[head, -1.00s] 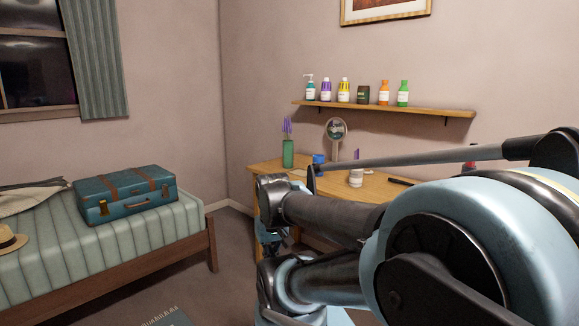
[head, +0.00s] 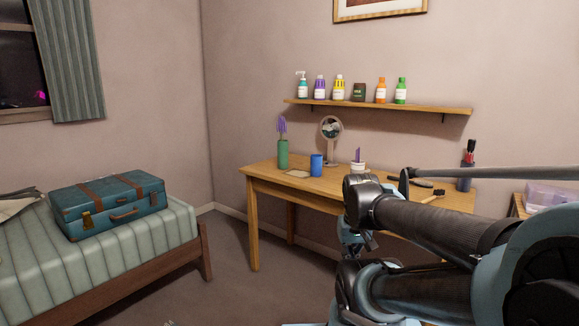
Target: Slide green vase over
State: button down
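The green vase (head: 283,153) stands upright near the left end of the wooden dressing table (head: 262,175), with purple flowers in it. My arm reaches in from the lower right of the head view. My gripper (head: 358,243) seems to be the part hanging below the arm's dark end, in front of the table and well to the right of the vase. It is apart from the vase. Its fingers are too small and too covered by the arm to tell whether they are open or shut.
A blue cup (head: 316,165) stands right of the vase, with a flat tan item (head: 297,173) between them. A round mirror (head: 331,130), white pot (head: 358,167), brushes (head: 433,195) and dark holder (head: 464,178) are also on the table. A bed (head: 150,246) with a suitcase (head: 109,202) stands left.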

aim_at(283, 147)
jog(key=z, duration=0.05)
jog(key=i, duration=1)
jog(key=u, duration=0.05)
